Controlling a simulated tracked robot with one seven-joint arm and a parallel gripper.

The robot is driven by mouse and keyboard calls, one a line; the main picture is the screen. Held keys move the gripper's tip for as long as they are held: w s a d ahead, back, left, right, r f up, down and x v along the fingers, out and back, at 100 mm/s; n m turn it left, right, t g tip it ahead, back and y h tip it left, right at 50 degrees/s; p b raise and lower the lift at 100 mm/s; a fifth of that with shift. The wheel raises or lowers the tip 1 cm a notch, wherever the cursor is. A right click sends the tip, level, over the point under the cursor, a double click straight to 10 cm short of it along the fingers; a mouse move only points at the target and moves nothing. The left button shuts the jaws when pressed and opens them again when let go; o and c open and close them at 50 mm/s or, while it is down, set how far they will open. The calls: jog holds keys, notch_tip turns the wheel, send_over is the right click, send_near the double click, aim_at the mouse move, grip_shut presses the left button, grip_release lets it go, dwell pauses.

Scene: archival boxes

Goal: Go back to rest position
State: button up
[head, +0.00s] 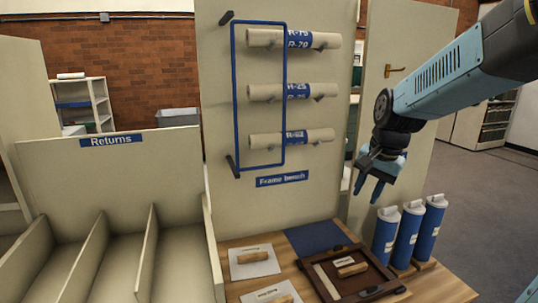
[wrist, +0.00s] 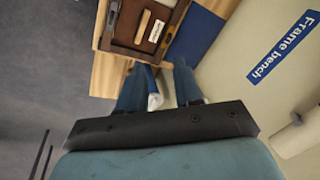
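My gripper (head: 368,190) hangs above the bench in the head view, its two blue fingers pointing down and apart. It is open, with nothing seen held between them. In the wrist view my gripper (wrist: 160,88) shows its fingers with a gap. A blue tube with a white cap (wrist: 153,90) shows in that gap, seemingly beyond the fingers. In the head view several blue tubes (head: 408,235) stand upright at the right of the bench, below my gripper.
The wooden bench (head: 232,290) holds a dark frame tray (head: 375,282) and a blue mat (head: 312,237). Rolled tubes (head: 265,92) rest on a wall panel behind a blue rack frame (head: 236,120). Returns bins (head: 130,245) stand at left. Grey floor (head: 480,215) is open at right.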

jog(key=s+r+n+t, duration=0.1)
jog(key=s+r+n, duration=0.1)
jog(key=s, duration=0.5)
jog(key=s+r+n+t+h, duration=0.1)
jog(key=s+r+n+t, duration=0.1)
jog(key=s+n, duration=0.3)
jog(key=s+r, duration=0.1)
jog(key=s, duration=0.2)
jog(key=shift+s, duration=0.3)
